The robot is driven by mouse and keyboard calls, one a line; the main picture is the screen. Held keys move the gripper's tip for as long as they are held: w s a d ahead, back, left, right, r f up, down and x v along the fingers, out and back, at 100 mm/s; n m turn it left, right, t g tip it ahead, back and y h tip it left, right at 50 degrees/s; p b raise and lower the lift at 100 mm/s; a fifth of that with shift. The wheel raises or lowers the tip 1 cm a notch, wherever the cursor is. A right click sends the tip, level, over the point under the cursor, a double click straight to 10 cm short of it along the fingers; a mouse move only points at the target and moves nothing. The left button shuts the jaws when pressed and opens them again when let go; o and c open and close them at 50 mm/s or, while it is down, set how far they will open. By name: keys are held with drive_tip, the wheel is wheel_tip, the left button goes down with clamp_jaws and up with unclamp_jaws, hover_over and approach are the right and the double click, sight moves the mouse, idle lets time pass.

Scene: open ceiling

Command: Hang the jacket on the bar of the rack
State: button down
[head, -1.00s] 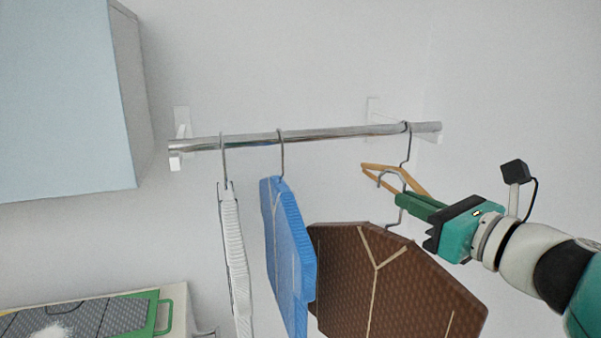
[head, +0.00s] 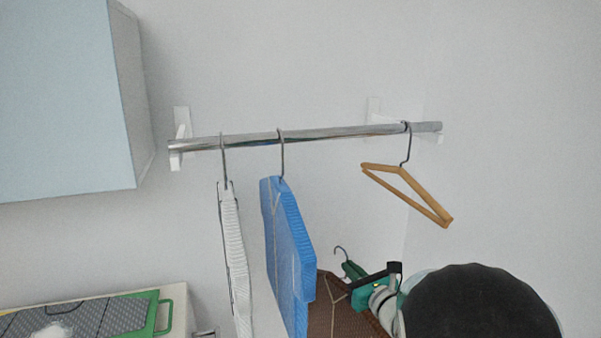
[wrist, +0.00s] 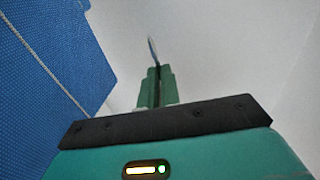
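The brown jacket (head: 328,302) is at the lower middle of the head view, below the bar, partly hidden by my arm and the blue garment. Its metal hook (head: 341,252) rises free, well below the bar. My gripper (head: 350,270) is shut on the hanger's hook just above the jacket. In the wrist view the green fingers (wrist: 156,88) are together with a thin piece of the hook sticking up between them. The rack's metal bar (head: 330,133) runs across the wall.
A white garment (head: 234,255) and a blue garment (head: 288,250) hang on the bar's left half. The blue one is close to my gripper in the wrist view (wrist: 50,80). An empty wooden hanger (head: 410,185) hangs near the right end. Bar between them is free. A pale blue cabinet (head: 65,100) is at left.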

sight(347, 327)
drive_tip(key=f+m+h, duration=0.1)
drive_tip(key=f, duration=0.5)
drive_tip(key=f+m+t+h, duration=0.1)
drive_tip(key=f+h, duration=0.1)
drive_tip(key=f, duration=0.4)
drive_tip(key=f+m+h, duration=0.1)
drive_tip(key=f, duration=0.5)
drive_tip(key=shift+w+a+t+h, duration=0.2)
drive_tip(key=shift+a+t+h, duration=0.05)
drive_tip(key=shift+t+h, duration=0.05)
drive_tip(key=s+d+f+h, duration=0.1)
drive_tip(key=f, duration=0.2)
drive_tip(key=s+d+f+m+h, duration=0.1)
drive_tip(key=s+f, duration=0.1)
drive_tip(key=f, duration=0.2)
drive_tip(key=s+d+f+m+h, duration=0.1)
drive_tip(key=s+f, duration=0.1)
drive_tip(key=f, duration=0.2)
drive_tip(key=shift+s+d, duration=0.1)
drive_tip(key=shift+d, duration=0.1)
drive_tip(key=shift+s+f, duration=0.1)
drive_tip(key=shift+s, duration=0.1)
